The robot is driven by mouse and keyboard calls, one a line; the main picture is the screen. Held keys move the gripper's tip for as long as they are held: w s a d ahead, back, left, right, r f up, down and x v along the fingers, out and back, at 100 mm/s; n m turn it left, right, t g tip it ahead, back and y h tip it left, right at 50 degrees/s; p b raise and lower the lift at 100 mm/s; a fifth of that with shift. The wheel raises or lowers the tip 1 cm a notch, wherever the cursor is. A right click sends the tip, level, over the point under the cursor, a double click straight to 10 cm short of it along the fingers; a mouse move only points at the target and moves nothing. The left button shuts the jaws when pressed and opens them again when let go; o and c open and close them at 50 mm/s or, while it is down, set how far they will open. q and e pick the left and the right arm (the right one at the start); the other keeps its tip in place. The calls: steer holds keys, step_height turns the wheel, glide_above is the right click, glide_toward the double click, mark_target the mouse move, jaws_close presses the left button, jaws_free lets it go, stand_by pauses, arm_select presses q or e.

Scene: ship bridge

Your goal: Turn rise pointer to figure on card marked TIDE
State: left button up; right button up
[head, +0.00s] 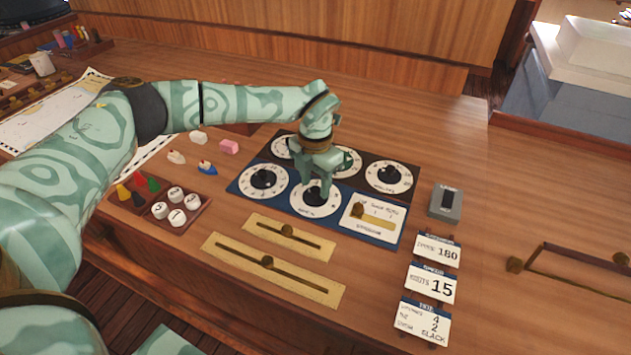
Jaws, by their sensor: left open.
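My left gripper (322,178) reaches down over the dial panel, fingers apart at the lower middle dial (315,208), around or just above its black knob. Whether it touches the knob I cannot tell. That dial's figures and pointer are partly hidden, and its lettering is too small to read. Other white dials with black knobs sit beside it: lower left (263,181), upper right (389,177), and two partly hidden behind my gripper. My right gripper is not in view.
Brass slider plates (272,270) lie in front of the panel. Cards reading 180 (437,250) and 15 (431,284) lie above the TIDE card. A grey switch box (445,203) stands right of the panel. A tray (185,219) of pieces is left. A rail (570,252) is right.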

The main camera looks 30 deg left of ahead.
mark_target(315, 189)
arm_select(q)
step_height(315, 189, up, 16)
steer(key=p, duration=0.2)
steer(key=shift+f, duration=0.15)
stand_by(0.4)
